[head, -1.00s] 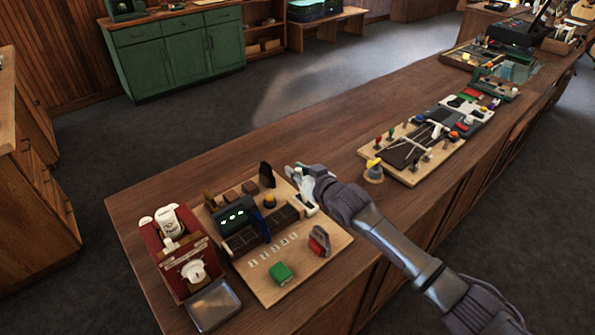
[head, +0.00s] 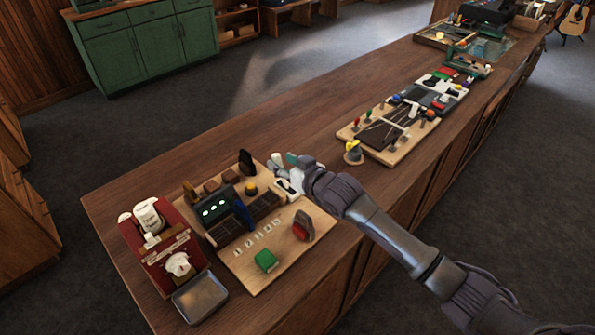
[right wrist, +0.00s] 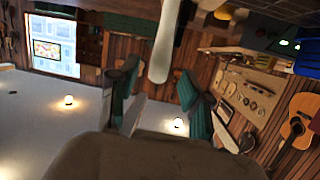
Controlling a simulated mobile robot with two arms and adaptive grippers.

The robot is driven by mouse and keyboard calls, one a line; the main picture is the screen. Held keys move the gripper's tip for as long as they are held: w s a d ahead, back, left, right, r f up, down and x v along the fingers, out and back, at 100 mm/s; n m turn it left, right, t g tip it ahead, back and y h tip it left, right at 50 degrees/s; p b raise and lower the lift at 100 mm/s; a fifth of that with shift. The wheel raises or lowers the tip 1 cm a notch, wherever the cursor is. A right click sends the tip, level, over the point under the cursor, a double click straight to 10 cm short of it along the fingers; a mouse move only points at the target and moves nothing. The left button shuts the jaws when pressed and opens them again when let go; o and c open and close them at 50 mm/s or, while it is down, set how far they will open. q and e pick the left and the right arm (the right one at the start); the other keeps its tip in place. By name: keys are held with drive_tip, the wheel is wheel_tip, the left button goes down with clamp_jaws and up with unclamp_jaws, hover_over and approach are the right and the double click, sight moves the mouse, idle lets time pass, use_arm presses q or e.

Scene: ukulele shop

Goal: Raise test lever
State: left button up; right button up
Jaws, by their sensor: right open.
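A white rounded handle (head: 277,160), which looks like the test lever, stands at the far right of the wooden test board (head: 238,262). A white base piece (head: 287,188) sits just below it. My right gripper (head: 292,163) is open right beside the handle, with teal finger pads. In the right wrist view a white rod (right wrist: 162,45) comes down from the top, its rounded end between the two spread fingers (right wrist: 160,98). Neither finger clearly touches it. The gripper partly hides the lever's mount in the head view. My left gripper is not in view.
The board also carries a dark unit with green lights (head: 216,209), a blue lever (head: 242,214), a red button (head: 302,227) and a green block (head: 265,260). A red stand (head: 160,245) and metal tray (head: 200,297) are at left. A yellow-topped knob (head: 353,152) stands right of the gripper.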

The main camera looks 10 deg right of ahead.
drive_tip(key=v, duration=0.8)
drive_tip(key=shift+s, duration=0.2)
